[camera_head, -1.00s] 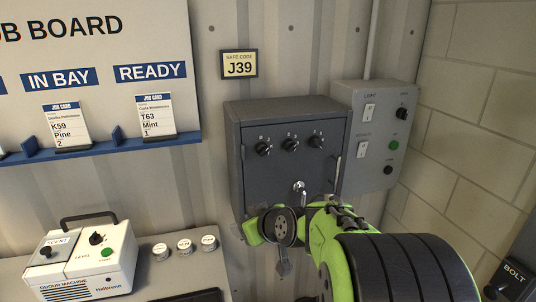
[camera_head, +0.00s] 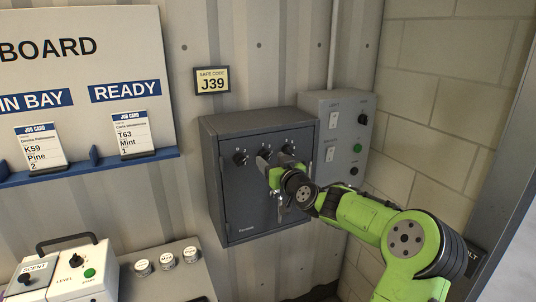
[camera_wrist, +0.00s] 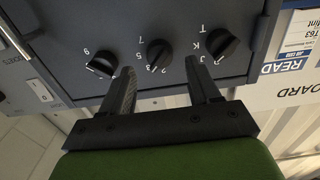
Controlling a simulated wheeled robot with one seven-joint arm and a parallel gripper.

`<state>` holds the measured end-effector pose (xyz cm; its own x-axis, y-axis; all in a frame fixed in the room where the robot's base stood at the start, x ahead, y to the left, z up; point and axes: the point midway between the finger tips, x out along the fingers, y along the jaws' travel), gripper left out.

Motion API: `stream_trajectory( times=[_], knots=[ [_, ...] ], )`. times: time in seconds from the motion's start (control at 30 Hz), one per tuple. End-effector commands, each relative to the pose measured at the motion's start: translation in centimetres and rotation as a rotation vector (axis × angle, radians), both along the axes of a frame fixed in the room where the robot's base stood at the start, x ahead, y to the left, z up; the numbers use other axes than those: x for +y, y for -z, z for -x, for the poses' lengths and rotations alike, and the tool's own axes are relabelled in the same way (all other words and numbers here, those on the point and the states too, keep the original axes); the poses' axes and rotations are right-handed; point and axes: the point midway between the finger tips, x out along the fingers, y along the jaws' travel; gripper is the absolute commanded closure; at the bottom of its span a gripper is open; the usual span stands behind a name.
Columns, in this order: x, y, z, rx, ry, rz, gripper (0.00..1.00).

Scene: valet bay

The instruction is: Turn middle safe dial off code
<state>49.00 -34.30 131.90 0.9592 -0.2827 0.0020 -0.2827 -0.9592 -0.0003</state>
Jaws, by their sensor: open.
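The grey safe (camera_head: 245,200) hangs on the corrugated wall with three black dials in a row. The left dial (camera_head: 240,158) shows on the right in the wrist view (camera_wrist: 222,42), by letters J, K, T. The right dial (camera_wrist: 103,63) is beside digits 6 and 9. My gripper (camera_wrist: 160,68) is open, its fingertips on either side of the middle dial; contact cannot be told. In the head view my gripper (camera_head: 274,160) partly hides the middle and right dials.
A safe code sign (camera_head: 212,80) reading J39 is above the safe. A grey switch box (camera_head: 340,130) adjoins its right side. The job board (camera_head: 90,60) and odour machine (camera_head: 70,275) are at left. A block wall (camera_head: 435,110) is at right.

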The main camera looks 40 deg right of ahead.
Motion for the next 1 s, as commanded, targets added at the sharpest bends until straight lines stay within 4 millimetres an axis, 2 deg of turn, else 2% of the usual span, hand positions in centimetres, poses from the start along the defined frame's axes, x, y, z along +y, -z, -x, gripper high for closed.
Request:
stream_trajectory(
  times=[0.1,0.2,0.47,0.83,1.0],
  knots=[
    [-0.5,-0.2,-2.0,-0.001,-0.003,-0.003,0.39],
    [-0.8,-0.1,-2.9,0.0,-0.001,-0.002,0.39],
    [-0.9,0.1,-3.1,0.002,0.0,-0.001,0.39],
    [-0.9,0.0,-3.0,0.002,0.0,-0.001,0.93],
    [-0.9,0.1,-3.0,0.0,0.0,-0.007,0.93]
  ],
)
